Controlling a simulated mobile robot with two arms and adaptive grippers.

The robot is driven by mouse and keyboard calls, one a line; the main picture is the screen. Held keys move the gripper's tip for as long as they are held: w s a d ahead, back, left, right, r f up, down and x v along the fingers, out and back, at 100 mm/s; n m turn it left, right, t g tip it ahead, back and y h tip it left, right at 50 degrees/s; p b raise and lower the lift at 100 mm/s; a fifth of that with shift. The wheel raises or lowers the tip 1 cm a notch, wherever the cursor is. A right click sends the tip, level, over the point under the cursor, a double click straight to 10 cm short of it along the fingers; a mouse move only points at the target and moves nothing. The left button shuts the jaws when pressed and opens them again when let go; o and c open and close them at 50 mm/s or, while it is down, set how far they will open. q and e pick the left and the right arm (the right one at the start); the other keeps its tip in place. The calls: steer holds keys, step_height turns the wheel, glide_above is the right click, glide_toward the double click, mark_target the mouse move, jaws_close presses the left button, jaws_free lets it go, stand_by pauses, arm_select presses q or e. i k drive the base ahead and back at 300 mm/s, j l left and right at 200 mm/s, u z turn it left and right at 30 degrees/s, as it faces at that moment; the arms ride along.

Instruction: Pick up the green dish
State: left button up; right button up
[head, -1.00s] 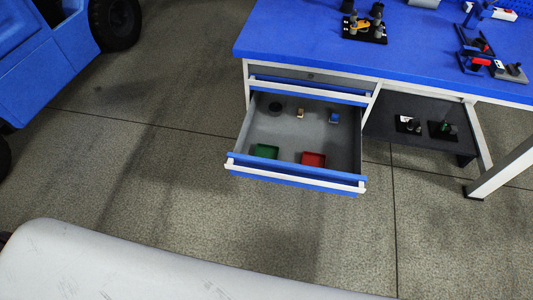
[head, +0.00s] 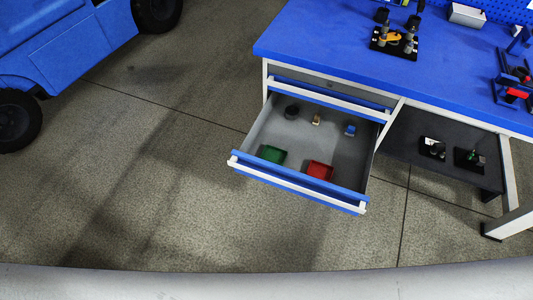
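The green dish (head: 272,154) lies in the open drawer (head: 336,149) of the blue workbench, near the drawer's front left corner. It is small and looks shallow and square. A red dish (head: 319,170) lies to its right, apart from it, also close to the drawer front. The drawer's front wall partly hides the near edges of both dishes. Neither of my grippers shows in the head view.
A dark round piece (head: 292,112), a tan piece (head: 316,119) and a blue piece (head: 350,130) sit at the drawer's back. The benchtop (head: 340,45) carries fixtures (head: 395,42). A lower shelf (head: 440,160) holds others. A blue vehicle (head: 65,45) stands left. Floor before the drawer is clear.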

mark_target(275, 155)
steer(key=l+u, duration=0.2)
steer(key=l, duration=0.7)
steer(key=l+u, duration=0.15)
steer(key=l, duration=0.75)
steer(key=k+l+u, duration=0.2)
steer(key=l, duration=1.7)
steer(key=k+l, duration=0.15)
steer(key=l, duration=0.9)
